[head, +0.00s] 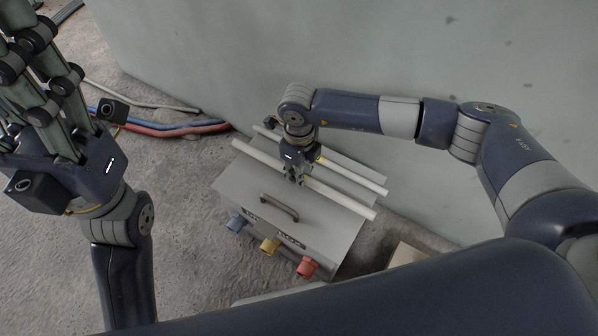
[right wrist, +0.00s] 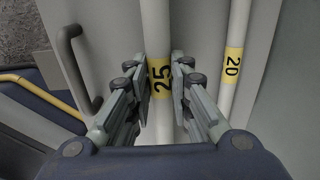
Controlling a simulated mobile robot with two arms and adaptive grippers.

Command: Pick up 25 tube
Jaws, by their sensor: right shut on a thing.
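The 25 tube is a white tube with a yellow label reading 25 (right wrist: 158,80), upright in the right wrist view. In the head view it is the nearer tube (head: 345,200) on the grey box, on the handle side. My right gripper (head: 296,176) is shut on it near its middle, covering the label there. In the right wrist view its fingers (right wrist: 160,92) stand on both sides of the tube at the label. My left gripper (head: 30,52) is raised at the top left, away from the box. Its fingertips are not clear enough to judge.
A second white tube (head: 354,175), labelled 20 (right wrist: 232,60), lies parallel behind. The grey box (head: 320,238) has a dark handle (head: 281,206) and blue, yellow and red sockets (head: 307,267). Red and blue cables (head: 178,129) lie left. A wall (head: 230,65) stands close behind.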

